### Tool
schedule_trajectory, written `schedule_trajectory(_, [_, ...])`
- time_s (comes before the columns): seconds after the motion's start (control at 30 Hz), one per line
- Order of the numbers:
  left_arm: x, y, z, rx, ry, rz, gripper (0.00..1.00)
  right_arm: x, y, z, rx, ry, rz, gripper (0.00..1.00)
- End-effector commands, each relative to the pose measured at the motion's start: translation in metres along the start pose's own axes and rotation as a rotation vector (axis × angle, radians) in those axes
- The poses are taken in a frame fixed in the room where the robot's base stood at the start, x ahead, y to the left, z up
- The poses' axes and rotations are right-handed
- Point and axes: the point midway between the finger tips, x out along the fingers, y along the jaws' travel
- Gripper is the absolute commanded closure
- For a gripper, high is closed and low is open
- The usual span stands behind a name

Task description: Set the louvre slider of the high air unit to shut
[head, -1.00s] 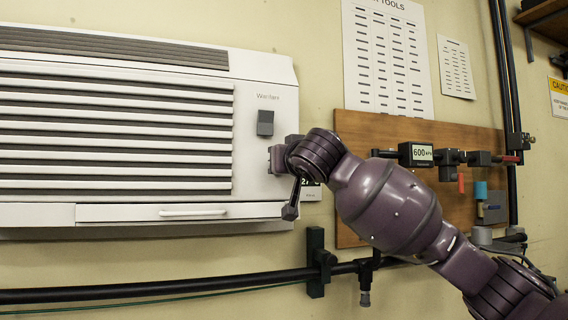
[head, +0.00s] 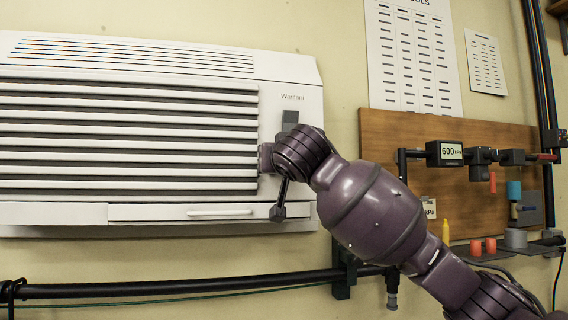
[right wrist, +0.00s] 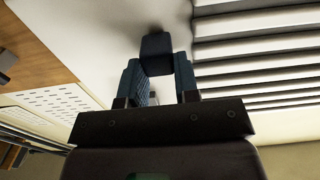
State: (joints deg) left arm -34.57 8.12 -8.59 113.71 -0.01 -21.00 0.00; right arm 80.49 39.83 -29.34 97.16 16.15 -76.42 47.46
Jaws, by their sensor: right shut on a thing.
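The high air unit (head: 215,212) is a white wall box with long horizontal louvre slats (head: 120,143) and a low front panel with a handle. Its grey louvre slider (head: 289,117) is on the right end panel, below the lettering; my right wrist hides its lower part in the head view. In the right wrist view the fingers of my right gripper (right wrist: 158,68) stand on both sides of a dark block, the slider's knob (right wrist: 157,46), and are shut on it. My left gripper is not in view.
To the right is a wooden board (head: 385,135) with a gauge (head: 451,151) reading 600, fittings and coloured parts. Paper sheets (head: 413,60) hang above it. A black pipe (head: 200,287) runs along the wall below the unit. The wall between unit and pipe is mostly clear.

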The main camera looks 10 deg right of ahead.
Motion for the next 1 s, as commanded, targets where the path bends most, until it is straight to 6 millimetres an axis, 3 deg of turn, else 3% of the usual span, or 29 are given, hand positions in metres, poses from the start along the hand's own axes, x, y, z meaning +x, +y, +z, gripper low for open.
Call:
schedule_trajectory(0.17, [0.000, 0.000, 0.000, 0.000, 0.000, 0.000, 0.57, -0.001, -0.002, -0.001, 0.001, 0.002, -0.006, 1.00])
schedule_trajectory(0.2, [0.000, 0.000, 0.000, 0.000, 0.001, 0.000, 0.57, -0.001, -0.002, -0.001, 0.001, 0.002, -0.006, 0.65])
schedule_trajectory(0.33, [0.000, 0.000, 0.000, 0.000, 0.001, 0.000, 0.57, -0.001, -0.002, 0.000, 0.000, 0.001, -0.005, 0.45])
schedule_trajectory(0.7, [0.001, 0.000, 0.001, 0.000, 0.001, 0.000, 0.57, -0.005, -0.001, 0.000, 0.001, 0.002, -0.005, 0.45])
schedule_trajectory(1.0, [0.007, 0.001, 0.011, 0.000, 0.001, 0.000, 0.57, -0.051, -0.002, 0.002, 0.000, 0.003, -0.007, 0.45])
